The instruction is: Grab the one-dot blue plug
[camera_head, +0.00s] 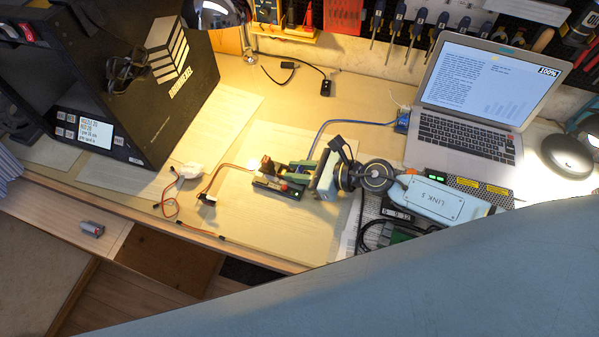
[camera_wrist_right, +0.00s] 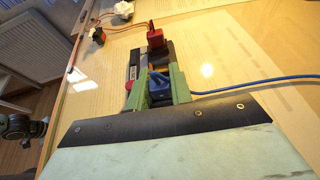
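A blue plug (camera_wrist_right: 160,84) with a blue cable leading off to the right shows in the right wrist view; its dots cannot be made out. The two green fingers of my right gripper (camera_wrist_right: 157,88) stand on either side of it, very close. I cannot tell whether they press on it. In the head view my right gripper (camera_head: 296,180) is low over a small dark device (camera_head: 268,186) on the table, and the plug is hidden among the fingers. A red connector block (camera_wrist_right: 156,38) stands just beyond the fingertips.
An open laptop (camera_head: 465,130) stands at the right, with a blue adapter (camera_head: 402,122) beside it. A black printer-like box (camera_head: 150,90) fills the left. Loose red wires (camera_head: 172,208) lie left of my gripper. The table front is mostly clear.

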